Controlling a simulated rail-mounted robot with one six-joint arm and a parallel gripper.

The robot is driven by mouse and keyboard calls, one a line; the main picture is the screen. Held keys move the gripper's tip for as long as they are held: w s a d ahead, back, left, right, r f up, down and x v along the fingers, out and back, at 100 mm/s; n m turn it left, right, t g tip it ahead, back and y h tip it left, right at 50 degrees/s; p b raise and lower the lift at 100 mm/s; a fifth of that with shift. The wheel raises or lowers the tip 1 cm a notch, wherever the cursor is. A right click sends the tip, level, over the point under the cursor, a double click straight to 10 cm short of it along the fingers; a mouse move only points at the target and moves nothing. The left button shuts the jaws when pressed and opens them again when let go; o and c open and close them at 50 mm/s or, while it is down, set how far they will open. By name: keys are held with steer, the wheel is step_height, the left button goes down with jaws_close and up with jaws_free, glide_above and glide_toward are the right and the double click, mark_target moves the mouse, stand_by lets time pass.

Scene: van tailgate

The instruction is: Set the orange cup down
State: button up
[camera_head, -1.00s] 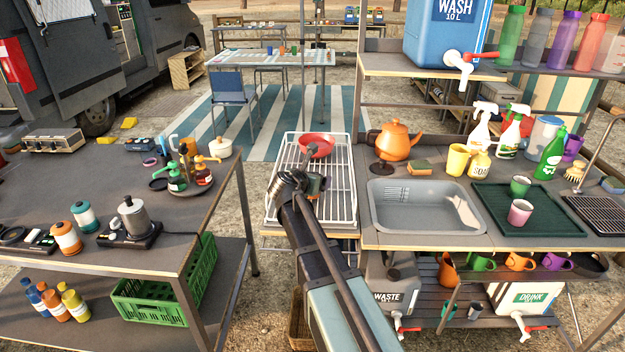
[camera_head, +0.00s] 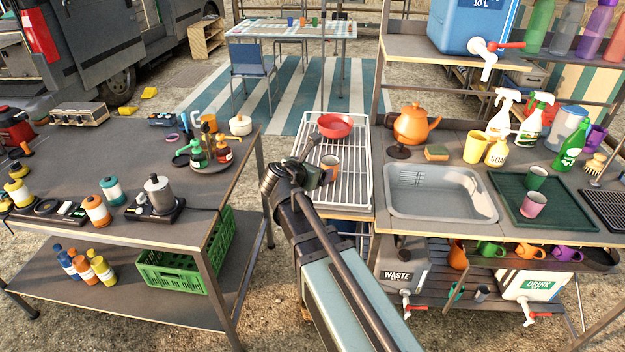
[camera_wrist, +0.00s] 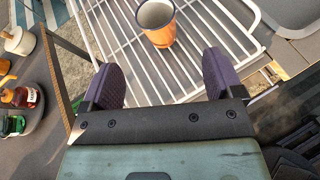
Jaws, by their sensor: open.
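The orange cup (camera_head: 330,166) stands upright on the white wire rack (camera_head: 352,128), between my gripper and a red bowl (camera_head: 335,125). In the wrist view the cup (camera_wrist: 160,36) shows its pale inside and sits on the rack wires (camera_wrist: 205,50), beyond the fingertips. My gripper (camera_wrist: 163,70) is open and empty, with its two dark purple fingers apart and clear of the cup. In the head view my gripper (camera_head: 312,174) is at the rack's left side, next to the cup.
The grey sink (camera_head: 440,190) is right of the rack, with an orange teapot (camera_head: 412,124) behind it. The left table (camera_head: 125,225) holds a carousel of bottles and a grey pot. A gap of open ground separates the left table from the rack.

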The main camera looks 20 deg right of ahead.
steer(key=s+a+f+m+g+y, duration=0.4)
steer(key=s+m, duration=0.5)
steer(key=m, duration=0.3)
steer(key=s+a+f+m+g+y, duration=0.4)
steer(key=s+a+f+m+y, duration=0.2)
steer(key=s+m, duration=0.4)
steer(key=a+m, duration=0.1)
steer(key=m, duration=0.1)
steer(key=shift+s+m, duration=0.15)
steer(key=shift+m, duration=0.25)
steer(key=shift+o, duration=0.3)
